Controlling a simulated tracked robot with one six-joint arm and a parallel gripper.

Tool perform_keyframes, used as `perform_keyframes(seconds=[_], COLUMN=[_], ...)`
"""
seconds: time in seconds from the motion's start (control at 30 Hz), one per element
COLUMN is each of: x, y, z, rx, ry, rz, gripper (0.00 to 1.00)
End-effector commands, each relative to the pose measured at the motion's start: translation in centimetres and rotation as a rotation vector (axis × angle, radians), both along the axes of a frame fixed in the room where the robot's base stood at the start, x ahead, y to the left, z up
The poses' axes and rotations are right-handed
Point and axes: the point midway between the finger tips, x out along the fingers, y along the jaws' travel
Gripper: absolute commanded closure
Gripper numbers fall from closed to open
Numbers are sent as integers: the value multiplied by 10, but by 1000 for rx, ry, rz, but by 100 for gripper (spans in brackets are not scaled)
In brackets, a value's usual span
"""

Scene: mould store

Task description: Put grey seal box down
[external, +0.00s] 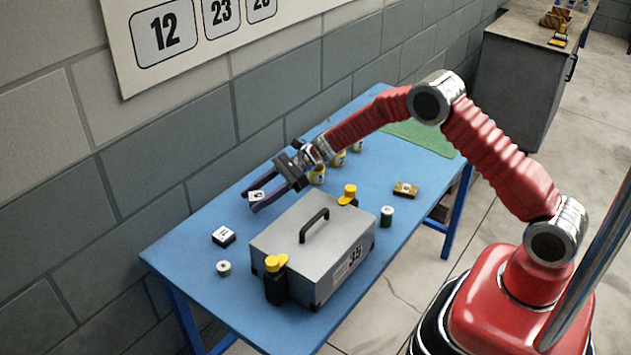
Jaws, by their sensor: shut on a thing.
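My gripper (249,201) is shut on a small box with a pale, marked top, which I take for the grey seal box (257,196). The box sits between the two dark fingers over the far left part of the blue table (190,254). The fingers hide part of its sides. I cannot tell whether its underside touches the table.
A large grey case (318,235) marked 35, with a black handle and yellow-topped latches, stands in front of the gripper. A white-topped block (223,236) and small roll (224,268) lie left. Several yellow tins (337,160) stand behind; a green cylinder (387,216) and brown block (405,189) are right.

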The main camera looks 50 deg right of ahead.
Motion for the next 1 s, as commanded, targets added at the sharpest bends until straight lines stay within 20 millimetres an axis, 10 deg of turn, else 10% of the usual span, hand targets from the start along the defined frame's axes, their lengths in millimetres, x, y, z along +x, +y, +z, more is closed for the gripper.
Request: perform_keyframes(seconds=[0.9, 0.93, 1.0], x=[0, 0, 0], y=[0, 0, 0], z=[-39, -39, -39], rx=[0, 0, 0], ry=[0, 0, 0], rz=[0, 0, 0], gripper=[75, 52, 47])
